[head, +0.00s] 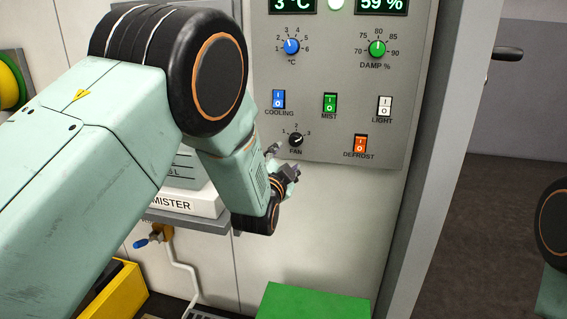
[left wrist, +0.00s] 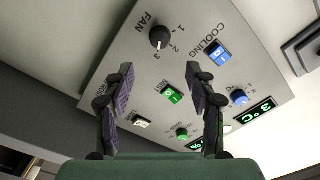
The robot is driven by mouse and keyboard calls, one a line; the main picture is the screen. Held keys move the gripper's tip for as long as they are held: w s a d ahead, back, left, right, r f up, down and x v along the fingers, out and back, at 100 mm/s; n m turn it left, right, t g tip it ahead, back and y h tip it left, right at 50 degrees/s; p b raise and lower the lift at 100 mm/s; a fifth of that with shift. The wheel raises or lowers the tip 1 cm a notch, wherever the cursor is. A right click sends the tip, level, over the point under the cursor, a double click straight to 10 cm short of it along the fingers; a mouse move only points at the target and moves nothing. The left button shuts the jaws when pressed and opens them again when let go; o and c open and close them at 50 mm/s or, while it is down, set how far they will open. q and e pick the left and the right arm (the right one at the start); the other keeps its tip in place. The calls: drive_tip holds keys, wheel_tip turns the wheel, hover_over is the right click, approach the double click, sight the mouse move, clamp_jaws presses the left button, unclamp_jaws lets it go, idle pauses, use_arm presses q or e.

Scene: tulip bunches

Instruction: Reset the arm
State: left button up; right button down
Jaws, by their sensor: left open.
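My left arm (head: 90,170) comes in from the left and reaches to the grey control panel (head: 335,75). My left gripper (head: 283,160) is just below and left of the black FAN knob (head: 296,140), partly hidden by its own wrist. In the left wrist view, the gripper (left wrist: 160,70) has its two fingers wide apart with nothing between them. The FAN knob (left wrist: 159,37) shows beyond the fingertips, its white mark toward 3. I cannot tell from the head view whether a finger touches the panel. My right gripper is out of view; only a joint of that arm shows at the right edge.
The panel carries a blue COOLING switch (head: 278,99), green MIST switch (head: 330,103), white LIGHT switch (head: 385,106) and orange DEFROST switch (head: 360,144). A white MISTER box (head: 185,203) is behind my left arm. A green box (head: 315,302) is below. Floor is open at right.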

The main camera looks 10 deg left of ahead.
use_arm(q)
drive_tip(key=shift+s, duration=0.65)
drive_tip(key=s+a+f+n+g, duration=0.2)
drive_tip(key=s+f+n+g, duration=0.25)
drive_tip(key=s+f, duration=0.65)
drive_tip(key=s+a+f+n+g, duration=0.3)
drive_tip(key=s+f+g, duration=0.2)
drive_tip(key=s+f, duration=0.6)
drive_tip(key=s+f+n+g, duration=0.1)
drive_tip(key=s+f, duration=0.3)
drive_tip(key=s, duration=0.5)
drive_tip(key=s+a+f+n+g, duration=0.1)
drive_tip(key=s+f+g, duration=0.3)
drive_tip(key=s, duration=0.6)
drive_tip(key=s+f+n+g, duration=0.1)
drive_tip(key=s+f+g, duration=0.2)
drive_tip(key=s, duration=0.7)
drive_tip(key=shift+a+f, duration=0.2)
drive_tip(key=shift+f, duration=0.4)
drive_tip(key=shift+g, duration=0.25)
